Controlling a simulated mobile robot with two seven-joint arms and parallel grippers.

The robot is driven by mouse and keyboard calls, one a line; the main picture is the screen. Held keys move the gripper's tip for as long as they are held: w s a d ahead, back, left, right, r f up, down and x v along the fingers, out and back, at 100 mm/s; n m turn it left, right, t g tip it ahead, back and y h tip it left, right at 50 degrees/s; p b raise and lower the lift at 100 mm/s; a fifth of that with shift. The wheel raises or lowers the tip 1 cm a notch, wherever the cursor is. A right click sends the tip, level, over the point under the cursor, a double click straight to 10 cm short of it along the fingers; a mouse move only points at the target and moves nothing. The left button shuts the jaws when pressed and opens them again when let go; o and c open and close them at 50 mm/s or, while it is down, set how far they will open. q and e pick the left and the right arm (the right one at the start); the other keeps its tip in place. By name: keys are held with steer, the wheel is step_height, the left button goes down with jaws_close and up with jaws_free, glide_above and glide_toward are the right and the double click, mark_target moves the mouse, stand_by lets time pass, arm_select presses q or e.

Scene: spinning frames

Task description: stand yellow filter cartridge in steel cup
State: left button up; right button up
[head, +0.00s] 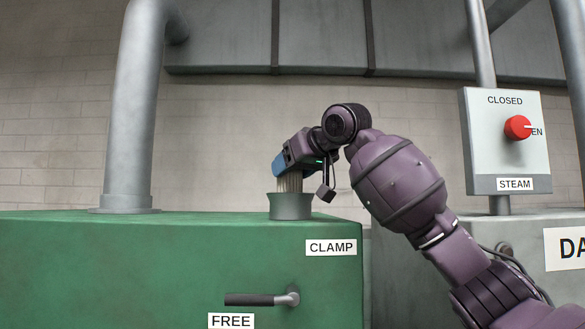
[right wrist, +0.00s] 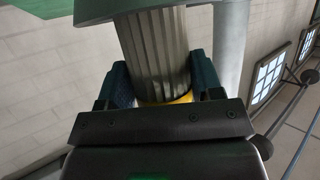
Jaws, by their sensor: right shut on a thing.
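The yellow filter cartridge (head: 290,184) has a pale grey pleated body and stands upright over the mouth of the steel cup (head: 290,208). My right gripper (head: 281,166) is shut on its upper end. In the right wrist view the pleated cartridge (right wrist: 155,52) sits between the fingers of the right gripper (right wrist: 163,88), with a yellow band (right wrist: 182,98) showing between them. Its far end meets the rim of the cup (right wrist: 140,8) and is hidden there; I cannot tell how deep it sits. My left gripper is out of view.
The cup stands on a green cabinet (head: 150,260) with CLAMP and FREE labels and a lever (head: 262,299). A thick grey pipe (head: 135,110) rises at left. A STEAM box with a red knob (head: 517,128) stands at right. The cabinet top between pipe and cup is clear.

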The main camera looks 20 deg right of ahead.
steer(key=o, duration=1)
steer(key=shift+f, duration=0.1)
arm_select(q)
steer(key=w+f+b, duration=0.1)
steer(key=b, duration=0.1)
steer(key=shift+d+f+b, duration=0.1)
steer(key=shift+b, duration=0.2)
arm_select(e)
steer(key=v, duration=1.2)
steer(key=shift+d, duration=0.1)
